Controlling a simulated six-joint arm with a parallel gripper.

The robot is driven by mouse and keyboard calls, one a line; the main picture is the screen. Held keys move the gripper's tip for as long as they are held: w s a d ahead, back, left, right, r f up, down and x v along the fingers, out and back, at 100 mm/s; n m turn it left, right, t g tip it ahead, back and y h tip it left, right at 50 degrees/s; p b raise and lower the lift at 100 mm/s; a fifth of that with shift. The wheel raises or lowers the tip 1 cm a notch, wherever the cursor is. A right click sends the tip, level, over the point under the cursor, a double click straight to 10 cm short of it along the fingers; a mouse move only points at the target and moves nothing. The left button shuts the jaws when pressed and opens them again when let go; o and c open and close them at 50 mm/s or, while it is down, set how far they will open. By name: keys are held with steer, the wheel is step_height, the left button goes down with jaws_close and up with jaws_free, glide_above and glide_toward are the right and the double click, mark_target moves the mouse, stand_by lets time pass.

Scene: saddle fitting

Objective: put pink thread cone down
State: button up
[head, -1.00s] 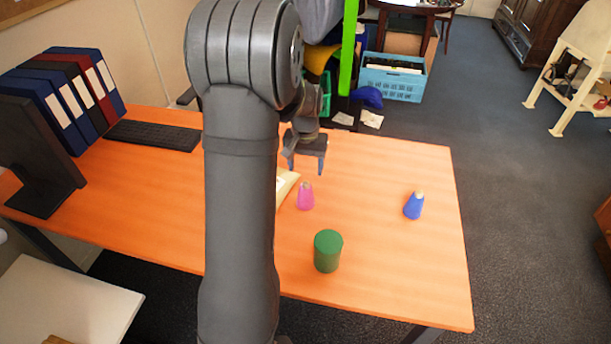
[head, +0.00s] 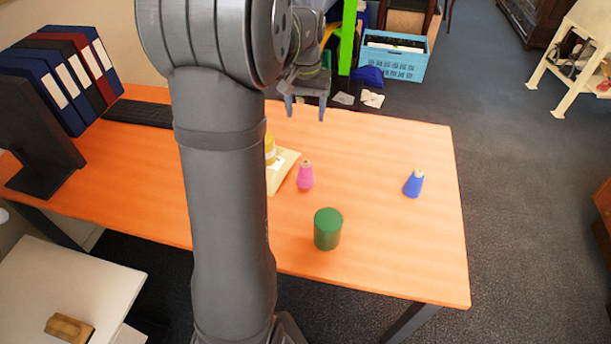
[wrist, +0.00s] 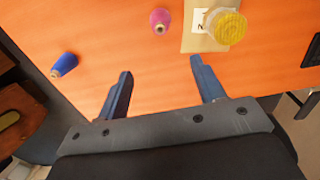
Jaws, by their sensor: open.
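The pink thread cone (head: 306,176) stands upright on the orange table, just right of a tan envelope. It also shows near the top of the wrist view (wrist: 160,20). My gripper (head: 305,108) is open and empty above the far part of the table, apart from the cone. In the wrist view its two blue fingers (wrist: 160,85) are spread with only bare table between them.
A blue cone (head: 413,184) stands to the right, and a green cylinder (head: 327,229) stands nearer the front. A yellow-topped object (head: 270,149) on the envelope (head: 283,170) is partly hidden by my arm. Binders (head: 60,78) stand at left. The table's right side is mostly clear.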

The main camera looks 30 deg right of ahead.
steer(key=w+a+f+t+h, duration=0.1)
steer(key=w+a+t+h, duration=0.3)
steer(key=w+a+t, duration=0.7)
steer(key=s+a+m+g+h, duration=0.2)
steer(key=s+m+g+h, duration=0.35)
steer(key=s+h, duration=0.8)
steer(key=y, duration=0.4)
glide_toward(309, 165)
steer(key=shift+n, duration=0.35)
steer(key=x, duration=0.4)
steer(key=f+x, duration=0.1)
steer(key=x, duration=0.1)
steer(key=shift+w+f, duration=0.1)
steer(key=shift+w, duration=0.35)
steer(key=shift+f+x, duration=0.15)
steer(key=shift+x, duration=1.25)
steer(key=shift+f+x, duration=0.1)
steer(key=shift+x, duration=1.3)
steer(key=shift+w+a, duration=0.1)
steer(key=shift+a, duration=0.1)
steer(key=shift+c, duration=0.4)
